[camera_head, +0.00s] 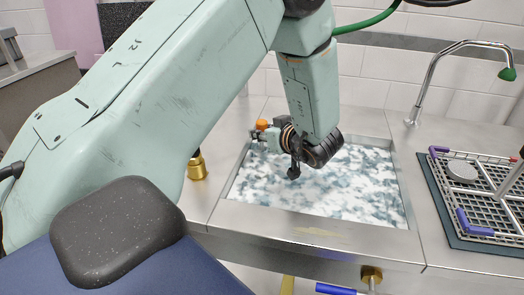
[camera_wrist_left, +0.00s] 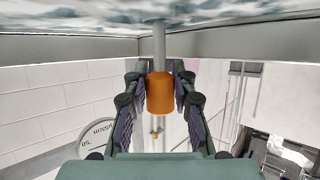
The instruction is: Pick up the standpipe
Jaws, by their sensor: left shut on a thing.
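The standpipe shows in the left wrist view as a grey tube with an orange grip (camera_wrist_left: 160,93). My left gripper (camera_wrist_left: 160,82) has its fingers on both sides of the orange grip and is shut on it. The grey tube runs from the grip toward the cloudy water at the top of that view. In the head view my left gripper (camera_head: 266,140) is over the far left part of the sink, and the orange top (camera_head: 262,124) shows just above it. The tube is hidden there. My right gripper is not in view.
The sink (camera_head: 318,236) holds white and blue-grey cloudy water within a steel rim. A curved tap (camera_head: 430,78) stands at the back right. A wire rack (camera_head: 480,190) with blue-purple corners lies on the right counter. A brass object (camera_head: 197,167) stands left of the sink.

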